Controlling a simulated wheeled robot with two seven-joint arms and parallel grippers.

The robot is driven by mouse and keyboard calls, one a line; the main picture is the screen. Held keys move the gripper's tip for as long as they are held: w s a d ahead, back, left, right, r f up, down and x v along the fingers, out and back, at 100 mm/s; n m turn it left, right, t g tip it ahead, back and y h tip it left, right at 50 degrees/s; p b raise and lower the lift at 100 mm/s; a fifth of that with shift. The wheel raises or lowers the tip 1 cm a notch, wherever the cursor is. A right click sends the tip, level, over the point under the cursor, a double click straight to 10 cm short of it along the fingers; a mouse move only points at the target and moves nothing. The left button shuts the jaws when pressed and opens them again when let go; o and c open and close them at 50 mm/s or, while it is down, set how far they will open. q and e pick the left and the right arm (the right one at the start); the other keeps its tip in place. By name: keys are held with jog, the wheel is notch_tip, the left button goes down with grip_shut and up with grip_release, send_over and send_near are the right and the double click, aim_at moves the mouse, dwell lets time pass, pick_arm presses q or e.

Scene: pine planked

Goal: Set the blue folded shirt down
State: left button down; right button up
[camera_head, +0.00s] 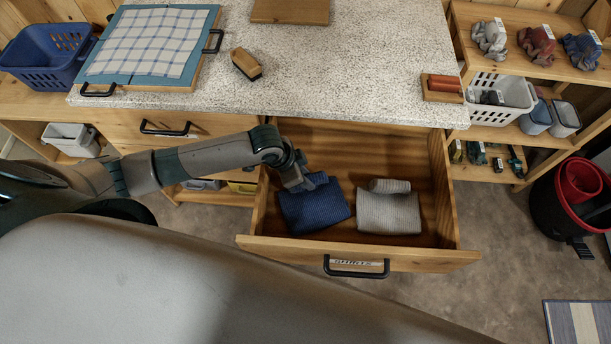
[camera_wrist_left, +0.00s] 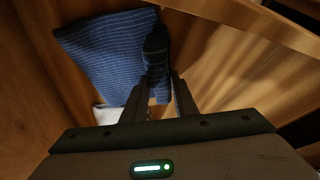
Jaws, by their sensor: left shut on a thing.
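The blue folded shirt (camera_head: 314,210) is inside the open drawer (camera_head: 437,190), in its left half. My left gripper (camera_head: 302,182) reaches down into the drawer from the left and is shut on the shirt's upper edge. In the left wrist view the fingers (camera_wrist_left: 158,98) pinch a raised fold of the striped blue shirt (camera_wrist_left: 105,50). The shirt looks low over the drawer floor; I cannot tell whether its whole underside rests on it. My right gripper is not in view.
A grey folded shirt (camera_head: 388,212) lies to the right in the drawer. The drawer front has a black handle (camera_head: 356,270). Above is a speckled counter (camera_head: 345,60) with a brush (camera_head: 246,64) and a wooden block with a reddish top (camera_head: 442,88). Shelves stand at right.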

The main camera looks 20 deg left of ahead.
pick_arm(q)
jog(key=c, duration=1.4)
grip_release()
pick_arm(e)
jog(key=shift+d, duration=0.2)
pick_arm(q)
jog(key=shift+r, duration=0.15)
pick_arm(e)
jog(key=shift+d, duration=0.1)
pick_arm(q)
jog(key=b+v, duration=0.1)
jog(key=v, duration=1)
jog(key=shift+a+r+b, duration=0.2)
jog(key=shift+r+b, duration=0.15)
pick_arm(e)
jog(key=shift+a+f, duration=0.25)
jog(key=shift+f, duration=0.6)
pick_arm(q)
jog(key=shift+s, duration=0.1)
